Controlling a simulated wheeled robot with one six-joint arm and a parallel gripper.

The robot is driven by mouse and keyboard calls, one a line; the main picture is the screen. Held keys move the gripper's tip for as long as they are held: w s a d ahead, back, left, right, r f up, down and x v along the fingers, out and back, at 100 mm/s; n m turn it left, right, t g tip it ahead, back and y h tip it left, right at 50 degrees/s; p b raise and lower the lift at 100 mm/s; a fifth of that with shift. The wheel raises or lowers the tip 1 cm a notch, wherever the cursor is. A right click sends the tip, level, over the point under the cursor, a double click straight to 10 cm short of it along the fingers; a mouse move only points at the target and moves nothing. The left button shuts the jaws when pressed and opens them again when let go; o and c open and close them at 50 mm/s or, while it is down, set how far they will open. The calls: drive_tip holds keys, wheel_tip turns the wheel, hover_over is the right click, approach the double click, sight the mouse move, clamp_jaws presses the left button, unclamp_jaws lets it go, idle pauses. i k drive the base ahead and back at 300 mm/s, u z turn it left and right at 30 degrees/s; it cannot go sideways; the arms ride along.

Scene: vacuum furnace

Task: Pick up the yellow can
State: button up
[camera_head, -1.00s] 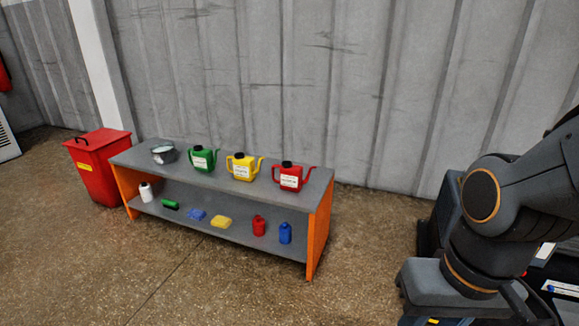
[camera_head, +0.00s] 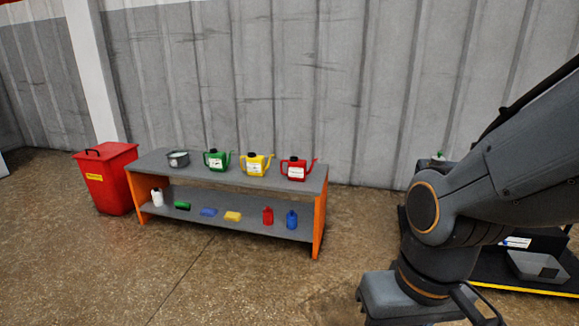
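The yellow can (camera_head: 256,165) stands upright on the grey top of the low bench (camera_head: 225,175). It has a black cap, a white label and a spout pointing right. The green can (camera_head: 214,160) stands to its left and the red can (camera_head: 295,169) to its right, with small gaps between them. My arm fills the right side of the head view, well apart from the bench. My gripper is out of the picture.
The lower shelf (camera_head: 245,224) holds several bottles, sponges and a brush-like item. A red bin (camera_head: 107,178) stands left of the bench. A ribbed wall is close behind. The floor in front is clear.

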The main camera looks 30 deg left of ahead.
sight(256, 164)
drive_tip(key=u, duration=0.6)
drive_tip(key=i, duration=0.6)
drive_tip(key=u, duration=0.9)
drive_tip(key=i, duration=0.95)
drive_tip(key=z, duration=0.05)
drive_tip(key=k, duration=0.5)
drive_tip(key=z, duration=0.55)
drive_tip(key=i, duration=1.1)
drive_tip(key=u, duration=0.75)
